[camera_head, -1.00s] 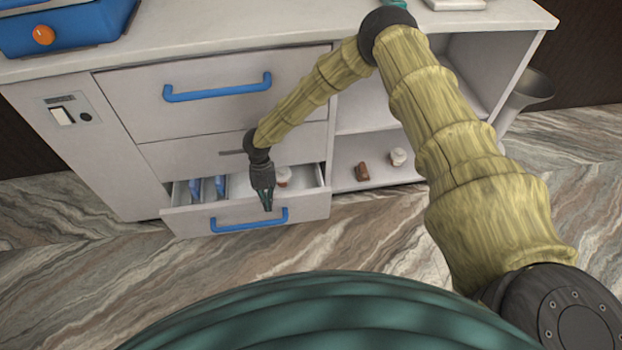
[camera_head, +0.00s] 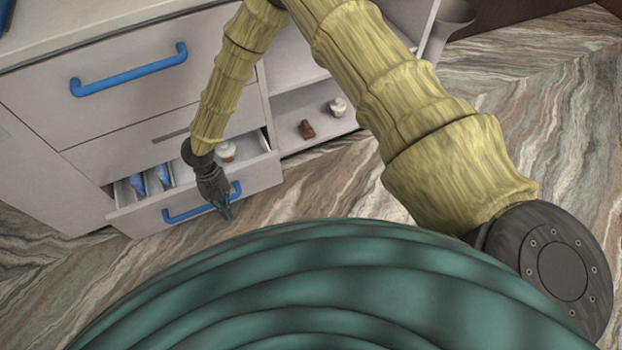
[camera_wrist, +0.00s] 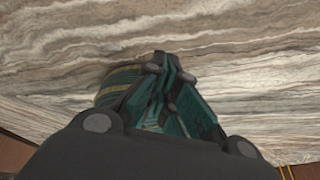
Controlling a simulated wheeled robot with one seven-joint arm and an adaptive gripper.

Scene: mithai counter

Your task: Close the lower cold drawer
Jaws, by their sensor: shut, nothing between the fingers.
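The lower cold drawer (camera_head: 259,175) is pulled partly out of the counter, with a blue bar handle (camera_head: 180,214) on its pale front. Blue packets (camera_head: 138,184) and a small white-topped cup (camera_head: 226,152) show inside it. My gripper (camera_head: 226,212) is shut and empty, pointing down close to the drawer front, by the right part of the handle. I cannot tell whether it touches the handle. In the wrist view my gripper (camera_wrist: 165,103) shows over the striped floor, with no drawer in sight there.
A closed upper drawer with a blue handle (camera_head: 130,75) is above. An open shelf (camera_head: 285,118) to the right holds a brown block (camera_head: 306,129) and another cup (camera_head: 338,107). The marbled floor (camera_head: 330,190) ahead is clear.

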